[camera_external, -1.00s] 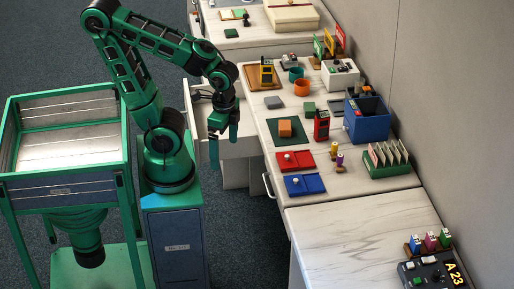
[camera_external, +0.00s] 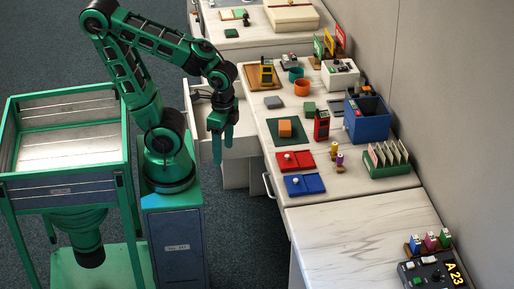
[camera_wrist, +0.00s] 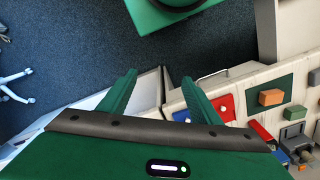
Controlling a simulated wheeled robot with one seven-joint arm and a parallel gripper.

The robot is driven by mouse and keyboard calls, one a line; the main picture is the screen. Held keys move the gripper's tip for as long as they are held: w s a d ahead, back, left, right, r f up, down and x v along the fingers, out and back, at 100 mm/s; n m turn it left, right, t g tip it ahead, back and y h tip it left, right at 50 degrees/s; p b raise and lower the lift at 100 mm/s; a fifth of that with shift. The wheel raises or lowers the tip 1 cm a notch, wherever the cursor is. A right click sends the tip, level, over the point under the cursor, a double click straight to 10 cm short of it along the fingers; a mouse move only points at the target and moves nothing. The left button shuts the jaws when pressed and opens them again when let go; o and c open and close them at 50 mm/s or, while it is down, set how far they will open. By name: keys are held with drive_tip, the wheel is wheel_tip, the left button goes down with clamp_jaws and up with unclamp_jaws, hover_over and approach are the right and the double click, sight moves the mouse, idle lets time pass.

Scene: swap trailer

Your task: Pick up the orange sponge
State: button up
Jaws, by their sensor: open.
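The orange sponge (camera_external: 285,128) is a small block lying on a dark green mat (camera_external: 298,139) on the white counter. In the wrist view the orange sponge (camera_wrist: 271,97) is at the right, on the green mat (camera_wrist: 262,113). My gripper (camera_external: 223,150) hangs pointing down, left of the counter edge, clear of the sponge. Its two green fingers (camera_wrist: 158,95) are spread apart in the wrist view, with nothing between them.
A grey block (camera_external: 273,102), green block (camera_external: 309,108), red device (camera_external: 321,125) and red and blue trays (camera_external: 304,184) surround the mat. A blue bin (camera_external: 367,120) stands behind. An open drawer (camera_external: 205,112) juts out near my gripper. The nearer countertop (camera_external: 350,235) has free room.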

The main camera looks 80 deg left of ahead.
drive_tip(key=w+a+n, duration=0.4)
drive_tip(key=w+n, duration=0.3)
drive_tip(key=w, duration=0.3)
drive_tip(key=n+y, duration=0.2)
drive_tip(key=n, duration=1.3)
approach(285, 125)
drive_tip(key=shift+t, duration=0.3)
drive_tip(key=shift+s+a+f, duration=0.1)
drive_tip(key=shift+a+f, duration=0.15)
drive_tip(key=shift+f, duration=1.2)
drive_tip(key=shift+w+a+f, duration=0.1)
drive_tip(key=shift+a+f, duration=0.2)
drive_tip(key=shift+f, duration=1.2)
drive_tip(key=shift+s+a+f, duration=0.1)
drive_tip(key=shift+a+f, duration=0.15)
drive_tip(key=shift+f, duration=1.2)
drive_tip(key=c, duration=1.1)
